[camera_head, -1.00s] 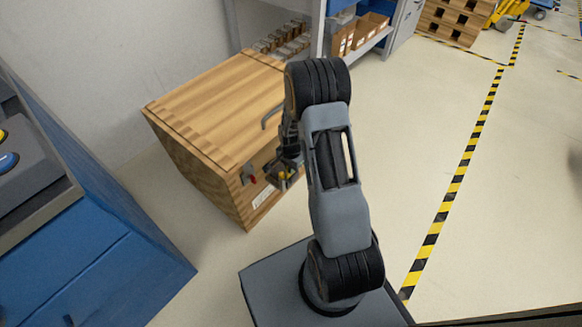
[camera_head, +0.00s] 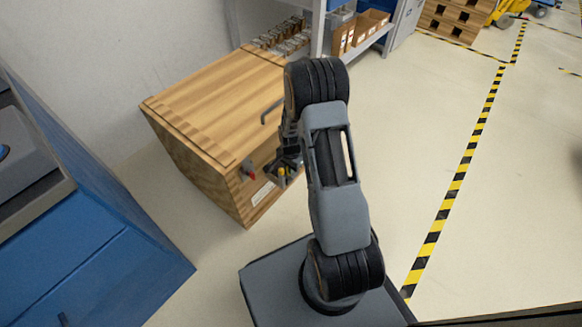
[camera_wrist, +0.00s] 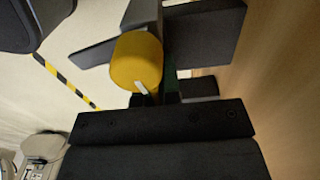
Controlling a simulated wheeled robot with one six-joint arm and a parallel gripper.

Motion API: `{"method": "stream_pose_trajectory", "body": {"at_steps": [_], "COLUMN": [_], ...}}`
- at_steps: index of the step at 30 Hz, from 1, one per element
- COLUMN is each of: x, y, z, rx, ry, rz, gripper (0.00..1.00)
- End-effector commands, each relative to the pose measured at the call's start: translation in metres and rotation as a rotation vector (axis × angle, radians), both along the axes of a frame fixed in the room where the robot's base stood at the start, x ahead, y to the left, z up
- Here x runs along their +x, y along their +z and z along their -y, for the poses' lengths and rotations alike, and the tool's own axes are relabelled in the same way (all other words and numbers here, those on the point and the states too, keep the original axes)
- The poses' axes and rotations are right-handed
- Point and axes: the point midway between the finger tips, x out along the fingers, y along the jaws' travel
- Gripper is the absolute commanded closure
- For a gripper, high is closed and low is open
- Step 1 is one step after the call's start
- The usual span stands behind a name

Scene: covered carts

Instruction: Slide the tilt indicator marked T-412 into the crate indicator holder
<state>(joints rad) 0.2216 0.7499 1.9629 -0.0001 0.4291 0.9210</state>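The wooden crate (camera_head: 205,110) stands against the wall, left of my arm. On its near face are a small grey fitting with a red part (camera_head: 249,172) and a white label (camera_head: 263,193); I cannot tell if the fitting is the indicator holder. My gripper (camera_head: 283,168) is close to that face, right of the red part. In the wrist view its dark fingers (camera_wrist: 168,88) appear shut on a piece with a rounded yellow part (camera_wrist: 136,60) and dark plates, which seems to be the tilt indicator. No T-412 marking is readable. My arm hides part of the crate face.
A blue cabinet (camera_head: 95,260) with a grey top stands at the lower left. A shelf (camera_head: 362,47) with cardboard bins is behind the crate. The floor to the right is open, crossed by yellow-black tape (camera_head: 455,185).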

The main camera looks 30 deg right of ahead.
Motion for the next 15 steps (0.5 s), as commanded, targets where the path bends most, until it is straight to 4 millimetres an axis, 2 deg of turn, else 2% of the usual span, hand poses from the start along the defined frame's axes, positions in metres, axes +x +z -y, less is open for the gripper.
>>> {"method": "stream_pose_trajectory", "body": {"at_steps": [15], "x": [0.0], "y": [-0.014], "z": [0.0], "rx": [0.0], "ry": [0.0], "rz": [0.0], "gripper": [1.0]}}
